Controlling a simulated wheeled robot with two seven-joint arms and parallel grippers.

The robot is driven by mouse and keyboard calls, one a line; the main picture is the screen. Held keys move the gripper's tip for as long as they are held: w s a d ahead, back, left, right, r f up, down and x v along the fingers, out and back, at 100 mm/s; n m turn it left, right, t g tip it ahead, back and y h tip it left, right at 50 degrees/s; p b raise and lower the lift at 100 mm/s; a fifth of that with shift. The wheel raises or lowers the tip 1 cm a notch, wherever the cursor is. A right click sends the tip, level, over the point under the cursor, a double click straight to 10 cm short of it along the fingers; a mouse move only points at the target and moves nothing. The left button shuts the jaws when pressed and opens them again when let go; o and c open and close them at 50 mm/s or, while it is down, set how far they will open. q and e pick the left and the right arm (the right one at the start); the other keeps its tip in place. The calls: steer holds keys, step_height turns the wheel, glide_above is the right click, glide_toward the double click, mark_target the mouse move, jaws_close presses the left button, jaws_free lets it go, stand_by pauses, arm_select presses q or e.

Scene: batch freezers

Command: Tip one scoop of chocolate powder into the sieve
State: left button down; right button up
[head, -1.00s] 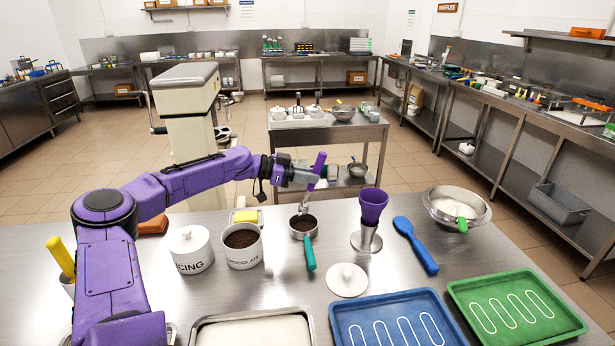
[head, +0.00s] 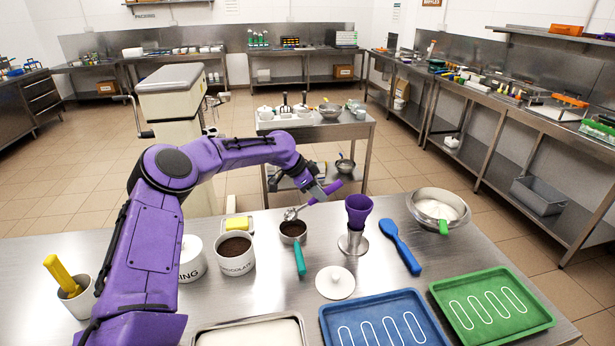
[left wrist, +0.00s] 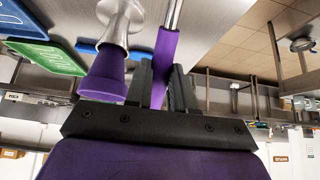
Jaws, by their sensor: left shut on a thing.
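My left gripper (head: 322,190) is shut on the purple handle of the scoop (head: 291,214) above the back edge of the table. In the left wrist view, the scoop's purple handle (left wrist: 166,55) is between the black fingers (left wrist: 160,88). The scoop's metal bowl is to the left of the gripper, just above the sieve; its contents cannot be made out. The sieve (head: 293,228), a small round metal one with a teal handle, lies on the table with dark brown powder in it. The chocolate tub (head: 237,266), white and open, holds brown powder left of the sieve. My right gripper is out of view.
A purple cone on a metal stand (head: 353,243) is just right of the sieve. A white lid (head: 335,282), a blue spatula (head: 400,246), a metal bowl (head: 466,217), and blue (head: 326,318) and green (head: 548,316) trays are on the table. The icing tub (head: 192,268) is left.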

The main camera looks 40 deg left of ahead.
mark_target(327, 189)
arm_select(q)
steer(key=w+d+f+g+y+p, duration=0.1)
steer(key=f+g+y+p, duration=0.1)
steer(key=p, duration=0.1)
steer(key=shift+w+d+f+g, duration=0.15)
steer(key=shift+w+d+g, duration=0.2)
steer(key=shift+w+g, duration=0.05)
steer(key=shift+w+d+g+y, duration=0.15)
steer(key=shift+w+g+y, duration=0.1)
steer(key=shift+g+y, duration=0.5)
steer(key=shift+w, duration=0.15)
